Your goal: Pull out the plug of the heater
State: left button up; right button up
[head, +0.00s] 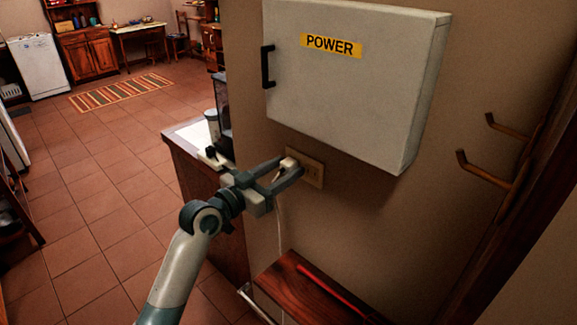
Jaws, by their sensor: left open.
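A beige wall socket (314,171) sits on the wall below the grey power box. A pale plug (287,163) shows between the fingers of my left gripper (289,167), close to the socket. The gripper partly hides the plug, and I cannot tell whether the fingers touch it. My left gripper is open, with its fingers pointing at the socket. A thin white cord (281,225) hangs down the wall below the gripper. The heater is not recognisable in this view. My right gripper is not in view.
The grey power box (350,95) juts out just above the socket. A counter (186,134) with a jar and a dark appliance stands left of the gripper. A wooden surface (290,285) with a red rod lies below. Wall hooks (484,170) are at right. Tiled floor is open at left.

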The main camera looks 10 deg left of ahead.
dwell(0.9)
pick_arm(q)
grip_shut()
jog(key=shift+a, duration=0.1)
jog(key=shift+p+v, duration=0.6)
jog(key=shift+v, duration=2.35)
